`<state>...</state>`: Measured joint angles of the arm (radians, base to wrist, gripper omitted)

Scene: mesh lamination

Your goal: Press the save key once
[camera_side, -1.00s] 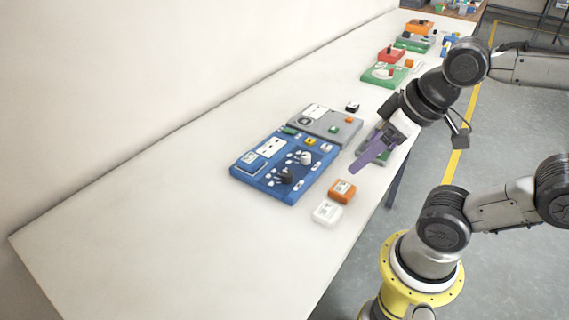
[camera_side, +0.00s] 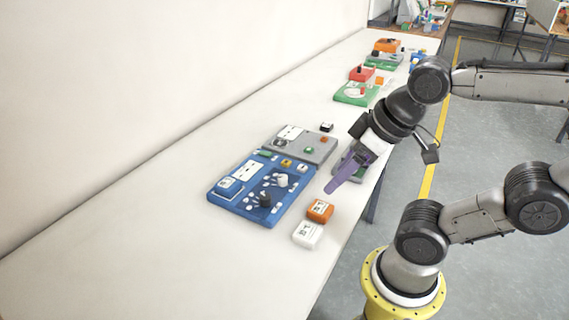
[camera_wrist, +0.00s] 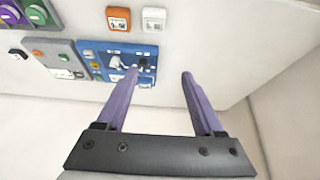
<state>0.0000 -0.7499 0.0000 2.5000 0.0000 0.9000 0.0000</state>
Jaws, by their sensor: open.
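The labels are too small to tell which key is save. My gripper (camera_side: 329,190) has purple fingers and hangs near the panel's right edge. In the wrist view the fingers (camera_wrist: 158,75) are apart with nothing between them.
A grey panel (camera_side: 318,150) adjoins the blue one, and a small black block (camera_side: 326,127) is behind it. Green (camera_side: 352,97) and red (camera_side: 361,73) devices stand farther back. The near-left table (camera_side: 130,240) is clear.

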